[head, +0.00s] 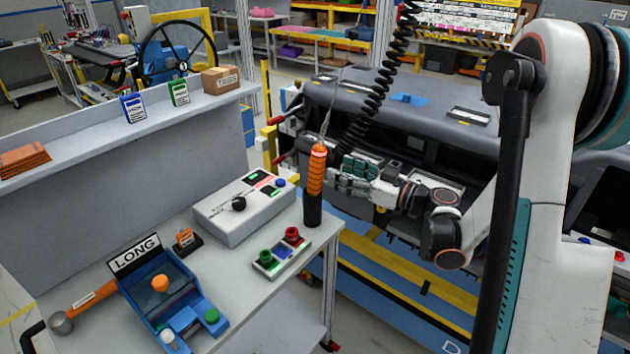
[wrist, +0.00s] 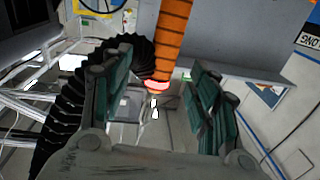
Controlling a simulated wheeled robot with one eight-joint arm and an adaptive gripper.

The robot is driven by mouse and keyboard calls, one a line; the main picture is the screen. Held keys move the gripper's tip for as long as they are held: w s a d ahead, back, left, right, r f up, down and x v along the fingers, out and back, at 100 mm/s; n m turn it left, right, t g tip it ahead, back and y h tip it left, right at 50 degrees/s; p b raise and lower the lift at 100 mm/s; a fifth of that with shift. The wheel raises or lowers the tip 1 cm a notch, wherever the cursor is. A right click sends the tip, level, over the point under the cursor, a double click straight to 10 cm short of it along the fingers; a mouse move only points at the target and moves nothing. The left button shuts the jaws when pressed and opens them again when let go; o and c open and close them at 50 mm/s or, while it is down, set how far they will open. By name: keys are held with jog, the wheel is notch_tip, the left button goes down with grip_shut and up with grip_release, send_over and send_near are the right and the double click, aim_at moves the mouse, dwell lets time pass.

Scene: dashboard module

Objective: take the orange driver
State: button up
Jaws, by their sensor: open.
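In the wrist view the orange driver (wrist: 171,35) shows at the top middle, between the two teal-padded fingers of my open gripper (wrist: 155,90). The fingers stand apart from it, and a red-white ring shows at its near end.
A white control box (head: 243,207) and a small button panel (head: 282,252) stand close left of the driver. A blue fixture (head: 165,300) marked LONG sits at the front left. The black coiled cable (head: 385,85) rises beside my arm. The dark dashboard module (head: 430,105) lies behind.

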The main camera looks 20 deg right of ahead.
aim_at(324, 164)
jog(key=x, duration=0.3)
jog(key=shift+w+a, duration=0.1)
jog(key=shift+r+b+x, duration=0.15)
jog(key=shift+b+x, duration=0.4)
jog(key=shift+x, duration=0.8)
jog(key=shift+r+b+x, duration=0.15)
jog(key=shift+b+x, duration=0.4)
jog(key=shift+x, duration=0.8)
jog(key=shift+a+r, duration=0.1)
jog(key=shift+a, duration=0.05)
grip_shut()
